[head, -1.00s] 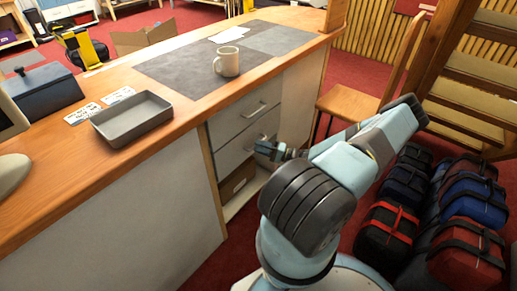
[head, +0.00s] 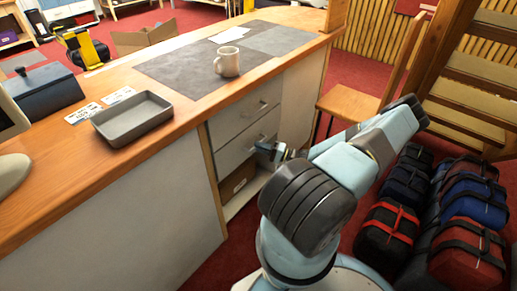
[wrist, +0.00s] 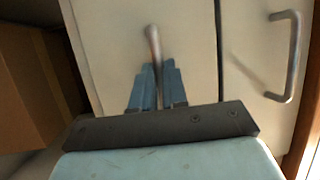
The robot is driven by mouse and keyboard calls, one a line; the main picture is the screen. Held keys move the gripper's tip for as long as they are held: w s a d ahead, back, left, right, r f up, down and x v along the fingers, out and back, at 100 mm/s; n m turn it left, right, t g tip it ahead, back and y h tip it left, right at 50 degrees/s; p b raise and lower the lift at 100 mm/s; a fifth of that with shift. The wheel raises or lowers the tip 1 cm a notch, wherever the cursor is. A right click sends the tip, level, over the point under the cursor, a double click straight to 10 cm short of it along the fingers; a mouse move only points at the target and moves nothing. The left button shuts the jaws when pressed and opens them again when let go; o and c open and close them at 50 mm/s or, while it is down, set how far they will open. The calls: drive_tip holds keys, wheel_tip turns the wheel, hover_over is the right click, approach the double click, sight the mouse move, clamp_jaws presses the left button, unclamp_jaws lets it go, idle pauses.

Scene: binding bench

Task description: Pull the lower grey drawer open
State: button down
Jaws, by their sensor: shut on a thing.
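The lower grey drawer (head: 236,153) is in the bench front, below the upper drawer (head: 236,118). In the wrist view the lower drawer's pale front (wrist: 105,40) fills the left and middle, turned on its side. Its metal bar handle (wrist: 152,42) runs down between my fingers. My gripper (wrist: 154,80) is shut on this handle, with the blue fingers on either side of it. In the head view my gripper (head: 274,153) is at the lower drawer's right part and hides some of it. I cannot tell whether the drawer stands out from the bench.
The upper drawer's handle (wrist: 292,55) is free, beside my gripper in the wrist view. An open shelf below the drawers holds a brown box (head: 232,183). A mug (head: 227,62) and grey tray (head: 131,119) stand on the bench top. Several bags (head: 388,232) lie at right.

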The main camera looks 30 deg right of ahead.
drive_tip(key=s+d, duration=0.4)
drive_tip(key=s, duration=0.6)
drive_tip(key=s+d, duration=0.4)
drive_tip(key=s, duration=0.7)
drive_tip(key=shift+d, duration=0.15)
drive_tip(key=shift+f, duration=0.1)
drive_tip(key=c, duration=1.2)
unclamp_jaws()
drive_tip(key=shift+o, duration=0.2)
drive_tip(key=shift+a, duration=0.2)
drive_tip(key=v, duration=1.4)
drive_tip(key=shift+w, duration=0.15)
